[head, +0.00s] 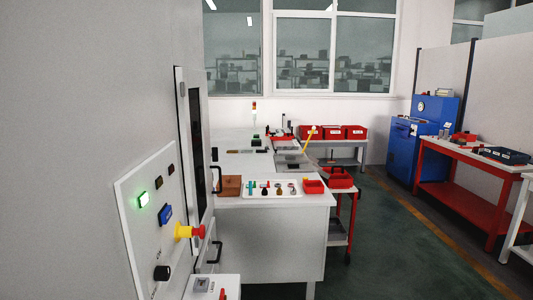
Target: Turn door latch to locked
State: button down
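A tall cabinet door (183,120) with a pale frame and dark window stands at the left, seen nearly edge-on. It appears close to shut. A black bar handle (217,180) sticks out at its right edge, and another dark handle (216,254) is lower down. I cannot pick out the door latch for certain or read its position. A black round knob (162,272) sits low on the white control panel (133,215) beside the door; its label is too small to read. My gripper is not in view.
The panel carries a lit green button (144,199), a blue switch (165,214) and a yellow-red emergency stop (190,231) that juts out. A white bench (270,206) with a tray of small parts stands beyond. Open green floor (400,250) lies to the right.

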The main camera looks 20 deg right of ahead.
aim_at(214, 153)
jog(key=i+l, duration=0.25)
jog(key=i, duration=0.3)
jog(key=i+l+z, duration=0.15)
jog(key=i+l, duration=0.15)
jog(key=i, duration=0.25)
jog(key=i+l, duration=0.2)
jog(key=i, duration=0.4)
jog(key=i+l+z, duration=0.1)
jog(key=i, duration=0.45)
jog(key=l, duration=0.1)
